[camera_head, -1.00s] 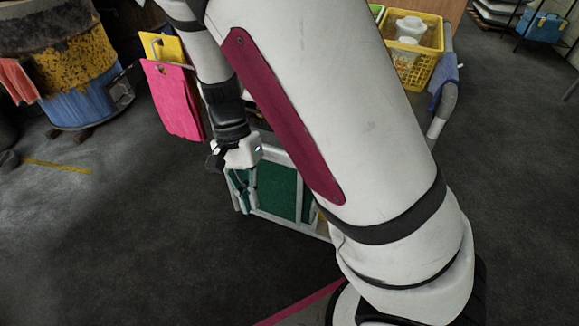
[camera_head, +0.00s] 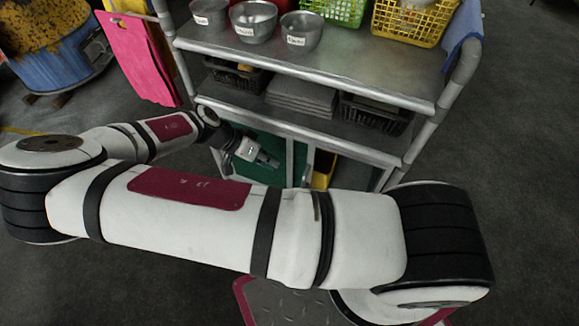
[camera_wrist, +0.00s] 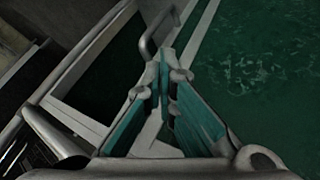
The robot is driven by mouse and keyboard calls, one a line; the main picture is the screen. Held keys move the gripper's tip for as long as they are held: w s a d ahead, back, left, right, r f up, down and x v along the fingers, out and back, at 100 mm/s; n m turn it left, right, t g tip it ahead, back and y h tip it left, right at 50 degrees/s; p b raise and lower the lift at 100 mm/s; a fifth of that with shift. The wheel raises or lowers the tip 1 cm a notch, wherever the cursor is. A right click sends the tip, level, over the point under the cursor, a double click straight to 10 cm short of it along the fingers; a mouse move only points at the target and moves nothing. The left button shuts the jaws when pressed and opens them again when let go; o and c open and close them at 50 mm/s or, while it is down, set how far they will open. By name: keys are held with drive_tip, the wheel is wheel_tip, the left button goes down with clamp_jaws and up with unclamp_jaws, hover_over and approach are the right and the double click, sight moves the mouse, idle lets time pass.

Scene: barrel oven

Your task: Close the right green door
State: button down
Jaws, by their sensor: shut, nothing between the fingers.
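The cart's lower cabinet has a green door panel (camera_head: 262,142) on the left, in a pale metal frame. Right of it a compartment stands open, with a yellow thing showing inside. A narrow green strip (camera_head: 376,179) shows at the far right; I cannot tell if it is the right door's edge. My arm hides the cabinet's lower part. My gripper (camera_head: 268,161) is in front of the left part of the cabinet. In the wrist view my gripper (camera_wrist: 164,85) has its teal fingers together and empty, beside a metal handle (camera_wrist: 150,42) and a green panel (camera_wrist: 262,70). I cannot tell whether it touches them.
The cart's top shelf (camera_head: 372,72) carries metal bowls (camera_head: 253,20) and a yellow basket (camera_head: 408,22). The middle shelf holds dark baskets (camera_head: 375,113) and a grey stack. Pink cloth (camera_head: 140,58) hangs at the left, near a barrel (camera_head: 55,55). Floor at right is clear.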

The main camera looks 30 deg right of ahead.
drive_tip(key=b+x, duration=0.3)
drive_tip(key=x, duration=0.6)
drive_tip(key=shift+s+d+f, duration=0.15)
drive_tip(key=shift+d+f, duration=0.1)
drive_tip(key=shift+f, duration=0.05)
